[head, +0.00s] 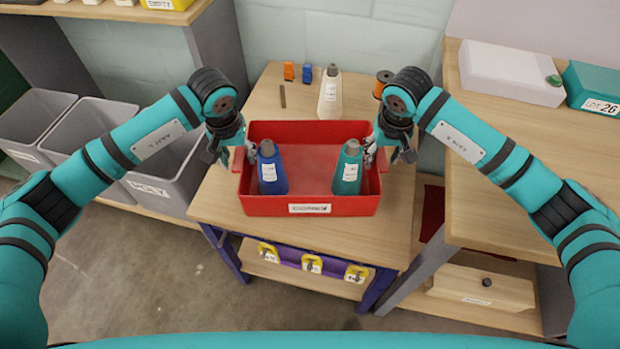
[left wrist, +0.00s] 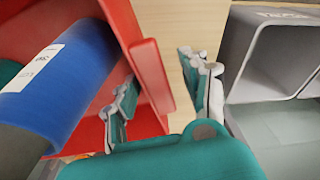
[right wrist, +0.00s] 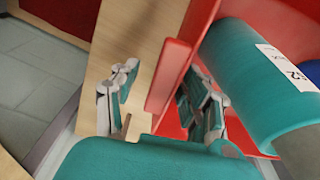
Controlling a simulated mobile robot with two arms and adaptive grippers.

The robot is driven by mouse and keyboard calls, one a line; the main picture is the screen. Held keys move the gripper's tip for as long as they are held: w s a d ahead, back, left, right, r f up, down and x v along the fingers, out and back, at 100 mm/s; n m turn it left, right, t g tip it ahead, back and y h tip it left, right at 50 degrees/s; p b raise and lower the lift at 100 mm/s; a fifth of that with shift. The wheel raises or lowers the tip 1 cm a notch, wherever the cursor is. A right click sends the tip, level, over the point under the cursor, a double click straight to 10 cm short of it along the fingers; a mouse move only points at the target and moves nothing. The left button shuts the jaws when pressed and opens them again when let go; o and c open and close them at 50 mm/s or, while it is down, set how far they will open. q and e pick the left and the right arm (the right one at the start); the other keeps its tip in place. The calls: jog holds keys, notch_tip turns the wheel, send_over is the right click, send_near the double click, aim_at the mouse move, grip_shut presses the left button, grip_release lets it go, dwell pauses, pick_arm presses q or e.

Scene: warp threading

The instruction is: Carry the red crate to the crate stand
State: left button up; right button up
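The red crate (head: 310,207) stands on a wooden table (head: 225,205). A blue cone (head: 271,172) and a teal cone (head: 347,170), both labelled, stand inside it. My left gripper (head: 232,152) is at the crate's left wall; in the left wrist view its open fingers (left wrist: 163,95) are on either side of the wall (left wrist: 152,78), with gaps showing. My right gripper (head: 384,152) is at the right wall; in the right wrist view its open fingers (right wrist: 160,100) are on either side of that wall (right wrist: 168,75). I cannot tell which surface is the crate stand.
A cream cone (head: 330,97), an orange spool (head: 383,82) and small blue and orange items stand behind the crate. Grey bins (head: 85,135) are at left. A wooden bench (head: 520,150) with a white box (head: 510,75) is at right. Open floor lies front left.

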pick_arm(q)
jog(key=shift+d, duration=0.1)
pick_arm(e)
jog(key=shift+a, duration=0.1)
pick_arm(q)
jog(key=shift+r, duration=0.15)
jog(key=shift+r, duration=0.3)
pick_arm(e)
jog(key=shift+a+r, duration=0.1)
jog(key=shift+r, duration=0.25)
pick_arm(q)
notch_tip(320, 180, up, 11)
jog(key=s, duration=0.1)
jog(key=shift+s, duration=0.4)
pick_arm(e)
notch_tip(320, 180, up, 11)
jog(key=s, duration=0.1)
jog(key=shift+s+r, duration=0.15)
jog(key=shift+s, duration=0.25)
